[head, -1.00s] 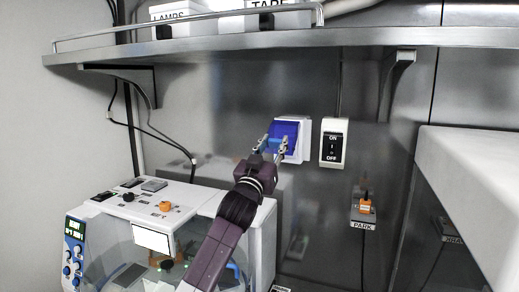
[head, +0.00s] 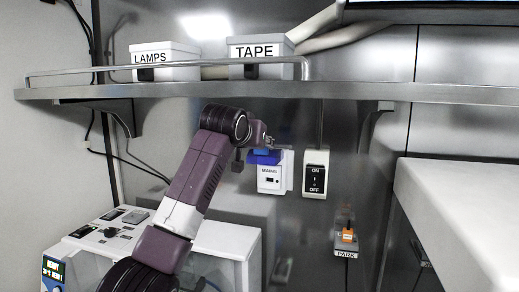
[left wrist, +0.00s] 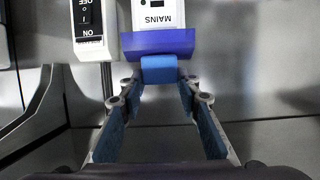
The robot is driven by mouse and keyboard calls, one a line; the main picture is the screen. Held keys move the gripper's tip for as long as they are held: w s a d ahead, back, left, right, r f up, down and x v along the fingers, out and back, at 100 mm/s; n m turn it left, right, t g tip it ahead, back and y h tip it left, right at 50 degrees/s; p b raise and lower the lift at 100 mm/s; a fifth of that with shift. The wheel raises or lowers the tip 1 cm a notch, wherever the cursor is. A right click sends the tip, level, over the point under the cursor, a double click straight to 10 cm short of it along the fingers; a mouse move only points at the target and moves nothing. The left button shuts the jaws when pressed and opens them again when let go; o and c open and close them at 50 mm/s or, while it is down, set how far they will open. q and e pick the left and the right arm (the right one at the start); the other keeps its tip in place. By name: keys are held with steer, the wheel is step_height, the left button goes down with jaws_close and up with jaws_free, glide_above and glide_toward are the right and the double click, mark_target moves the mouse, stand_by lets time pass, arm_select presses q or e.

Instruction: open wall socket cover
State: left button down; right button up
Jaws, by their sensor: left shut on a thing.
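The wall socket is a white box marked MAINS (head: 270,184) on the metal wall. Its blue cover (head: 264,157) is swung up, and the white face with its dark slot shows below. In the left wrist view, the picture is upside down; the cover (left wrist: 160,41) appears edge-on with a lighter blue tab (left wrist: 158,66). My left gripper (head: 268,144) is at the top of the socket, and in the left wrist view (left wrist: 160,85) its fingers are shut on the tab. My right gripper is not in view.
A white ON/OFF switch (head: 315,174) is close to the socket's right. A metal shelf (head: 350,93) with LAMPS and TAPE boxes (head: 260,57) runs just above my wrist. A white machine (head: 225,240) stands below.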

arm_select(q)
steer(key=shift+w+f+g, duration=0.1)
steer(key=shift+f+g, duration=0.25)
steer(key=shift+g, duration=0.05)
steer(key=c, duration=1.8)
jaws_free()
steer(key=o, duration=0.4)
steer(key=shift+w+r, duration=0.1)
steer(key=shift+w, duration=0.1)
steer(key=v, duration=1.2)
steer(key=shift+d, duration=0.1)
